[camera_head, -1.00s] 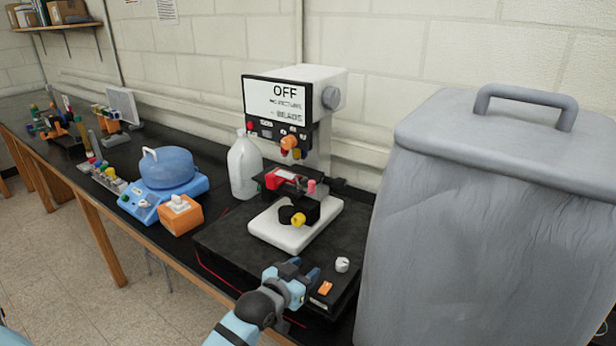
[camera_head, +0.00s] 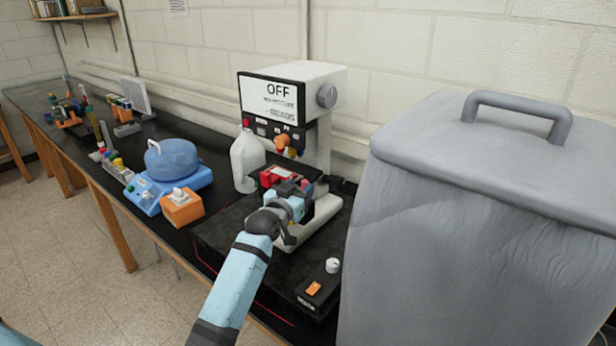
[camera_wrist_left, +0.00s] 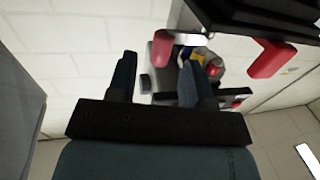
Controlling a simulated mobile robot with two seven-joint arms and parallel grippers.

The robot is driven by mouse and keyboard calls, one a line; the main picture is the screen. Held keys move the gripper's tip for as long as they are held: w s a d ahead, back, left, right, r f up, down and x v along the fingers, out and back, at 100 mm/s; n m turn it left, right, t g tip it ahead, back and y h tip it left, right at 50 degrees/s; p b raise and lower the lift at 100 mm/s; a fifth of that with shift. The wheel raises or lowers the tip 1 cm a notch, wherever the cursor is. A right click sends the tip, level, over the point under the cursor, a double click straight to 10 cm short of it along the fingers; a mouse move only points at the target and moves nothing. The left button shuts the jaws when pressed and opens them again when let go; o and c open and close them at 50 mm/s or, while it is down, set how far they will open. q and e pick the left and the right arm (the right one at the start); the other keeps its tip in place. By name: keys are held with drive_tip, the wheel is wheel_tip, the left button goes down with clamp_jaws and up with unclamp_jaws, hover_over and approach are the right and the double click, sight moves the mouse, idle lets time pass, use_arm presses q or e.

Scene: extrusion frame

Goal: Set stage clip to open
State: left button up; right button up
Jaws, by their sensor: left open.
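The microscope (camera_head: 327,130) stands on a dark platform with its screen reading OFF. Its black stage carries a red part (camera_head: 273,176) with a pale slide-like piece. In the left wrist view a red peg (camera_wrist_left: 162,48) and a red block (camera_wrist_left: 268,60) show by the black stage (camera_wrist_left: 245,22). Which red part is the stage clip, and how it is set, I cannot tell. My left gripper (camera_head: 296,188) is at the stage's front right side and hides part of it. Its two fingers (camera_wrist_left: 157,82) are apart with nothing clearly held; the red peg appears just beyond them. My right gripper is not in view.
A large grey bin (camera_head: 480,220) stands close on the right. A white jug (camera_head: 246,162) is left of the microscope. An orange box (camera_head: 182,208) and a blue device (camera_head: 165,185) sit farther left. A white knob (camera_head: 333,265) and orange switch (camera_head: 313,289) are on the platform front.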

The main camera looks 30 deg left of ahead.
use_arm(q)
drive_tip(key=w, duration=0.3)
drive_tip(key=w+p, duration=0.1)
drive_tip(key=w, duration=0.1)
drive_tip(key=shift+w+a, duration=0.1)
drive_tip(key=shift+a, duration=0.2)
clamp_jaws()
